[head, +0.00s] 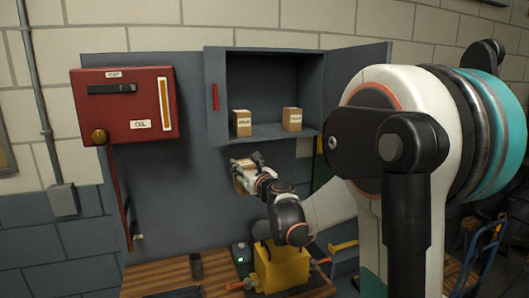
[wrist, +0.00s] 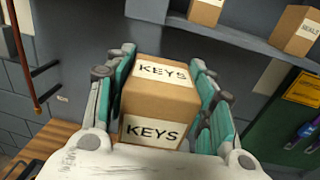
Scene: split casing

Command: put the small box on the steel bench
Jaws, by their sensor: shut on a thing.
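A small brown cardboard box (wrist: 158,102) with white labels reading KEYS is held between the teal finger pads of my gripper (wrist: 162,62). In the head view the gripper (head: 257,168) and the box (head: 241,180) are in the air, below and in front of the open wall cabinet. The gripper is shut on the box's two sides. A bench with a wooden slatted top (head: 160,279) lies low in the head view, and part of it shows in the wrist view (wrist: 62,138). I cannot make out a steel top on it.
Two similar boxes stand on the grey cabinet's shelf (head: 268,133), one left (head: 242,123) and one right (head: 292,119). A yellow block-shaped thing (head: 280,268), a dark cup (head: 196,266) and a green-lit device (head: 241,254) occupy the bench. A red box (head: 125,105) hangs on the left.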

